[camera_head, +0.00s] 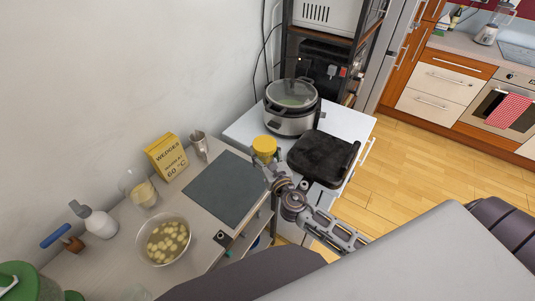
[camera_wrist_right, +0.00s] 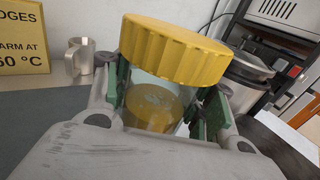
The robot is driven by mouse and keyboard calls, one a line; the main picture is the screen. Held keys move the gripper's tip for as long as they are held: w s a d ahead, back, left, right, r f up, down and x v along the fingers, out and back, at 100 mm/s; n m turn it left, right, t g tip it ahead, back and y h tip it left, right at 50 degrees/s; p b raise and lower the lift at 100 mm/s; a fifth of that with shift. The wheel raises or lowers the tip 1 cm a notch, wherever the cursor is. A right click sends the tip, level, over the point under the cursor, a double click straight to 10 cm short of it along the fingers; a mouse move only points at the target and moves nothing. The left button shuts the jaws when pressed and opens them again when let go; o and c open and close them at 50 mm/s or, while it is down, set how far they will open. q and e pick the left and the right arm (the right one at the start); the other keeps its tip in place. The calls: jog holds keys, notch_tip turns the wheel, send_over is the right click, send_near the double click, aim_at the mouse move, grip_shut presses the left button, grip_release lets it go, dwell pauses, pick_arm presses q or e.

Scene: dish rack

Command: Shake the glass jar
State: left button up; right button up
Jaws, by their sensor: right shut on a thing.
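The glass jar (camera_wrist_right: 152,108) has a ribbed yellow lid, clear walls and a yellow-orange liquid in its lower part. In the wrist view it stands lid up, with a slight tilt in the picture. In the head view its yellow lid (camera_head: 264,146) shows above the edge of the dark mat. My right gripper (camera_wrist_right: 160,105) is shut around the jar's body, with green-padded fingers on both sides. In the head view my right gripper (camera_head: 268,166) is small and partly hidden by the jar. My left gripper is not in view.
A dark mat (camera_head: 219,188) lies on the counter. Near it are a yellow sign (camera_head: 166,157), a metal cup (camera_head: 200,144), a glass pitcher (camera_head: 143,193), a bowl of pale chunks (camera_head: 150,252) and a spray bottle (camera_head: 97,223). A lidded cooker (camera_head: 291,103) and black appliance (camera_head: 320,155) stand beyond.

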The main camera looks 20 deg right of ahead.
aim_at(275, 148)
jog(key=d, duration=0.4)
dwell(0.3)
jog(key=shift+a+r+p, duration=0.1)
jog(key=shift+a+p, duration=0.4)
jog(key=shift+a, duration=2.45)
jog(key=shift+d, duration=0.1)
jog(key=d, duration=0.5)
jog(key=shift+d, duration=0.4)
jog(key=shift+a, duration=0.1)
